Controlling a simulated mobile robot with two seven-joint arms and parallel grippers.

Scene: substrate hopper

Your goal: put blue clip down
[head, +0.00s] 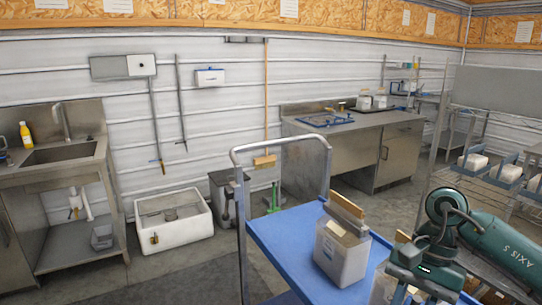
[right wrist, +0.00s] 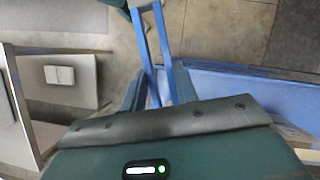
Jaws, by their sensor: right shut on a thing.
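My right gripper (right wrist: 158,95) is shut on the blue clip (right wrist: 167,50), whose two long, thin blue legs run out from between the fingers in the right wrist view. In the head view my right gripper (head: 408,290) is at the lower right, over the right side of the blue cart (head: 285,235). I cannot make out the clip in the head view. My left gripper is not in view.
A grey-white bag (head: 340,256) with a wooden strip at its top stands on the cart, left of my right gripper. The cart's metal handle (head: 240,220) rises at its left. A wire rack (head: 500,190) stands at the right. The cart's left part is bare.

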